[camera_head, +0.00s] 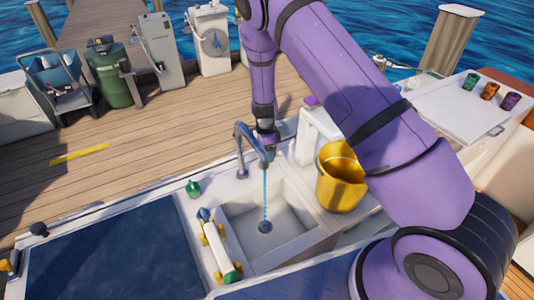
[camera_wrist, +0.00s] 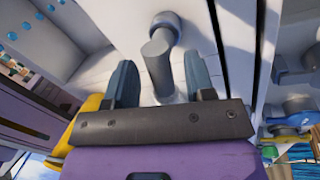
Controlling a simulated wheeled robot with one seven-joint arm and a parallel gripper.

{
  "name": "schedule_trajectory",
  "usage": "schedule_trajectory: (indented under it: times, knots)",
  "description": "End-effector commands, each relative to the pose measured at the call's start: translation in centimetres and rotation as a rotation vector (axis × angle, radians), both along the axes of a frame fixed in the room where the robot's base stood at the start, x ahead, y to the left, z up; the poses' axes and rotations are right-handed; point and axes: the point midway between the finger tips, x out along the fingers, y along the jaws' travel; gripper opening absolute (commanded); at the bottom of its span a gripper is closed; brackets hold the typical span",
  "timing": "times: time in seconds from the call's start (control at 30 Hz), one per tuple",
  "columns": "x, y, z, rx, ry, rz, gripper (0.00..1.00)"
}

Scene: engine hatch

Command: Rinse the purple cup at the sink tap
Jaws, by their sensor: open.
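The purple cup (camera_head: 511,101) stands at the far right on a white surface, away from my gripper. The curved grey sink tap (camera_head: 242,150) rises behind the sink basin (camera_head: 295,205), and a thin blue stream of water (camera_head: 265,200) falls from it into the basin. My gripper (camera_head: 267,146) is low behind the tap, partly hidden by it. In the wrist view my gripper (camera_wrist: 160,78) is open, its two fingers on either side of a grey post with a rounded knob (camera_wrist: 160,55). I cannot tell whether they touch it. No cup is in the gripper.
A green cup (camera_head: 471,81) and an orange cup (camera_head: 490,91) stand beside the purple one. A yellow bucket (camera_head: 341,185) stands right of the sink. A small green bottle (camera_head: 193,188) is left of the tap. A dark panel (camera_head: 110,250) lies left of the sink.

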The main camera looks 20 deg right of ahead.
Motion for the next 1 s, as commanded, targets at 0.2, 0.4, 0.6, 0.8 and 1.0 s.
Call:
schedule_trajectory:
  times: [0.2,0.4,0.6,0.8,1.0]
  knots:
    - [0.6,0.1,2.5,0.002,-0.004,0.001,0.49]
    - [1.3,-0.1,6.3,0.001,-0.004,0.001,0.49]
    - [1.9,-0.1,9.2,0.001,-0.002,0.002,0.49]
    - [2.1,-0.2,10.4,0.001,0.001,0.000,0.49]
    - [2.1,-0.2,10.5,0.000,0.001,0.000,0.49]
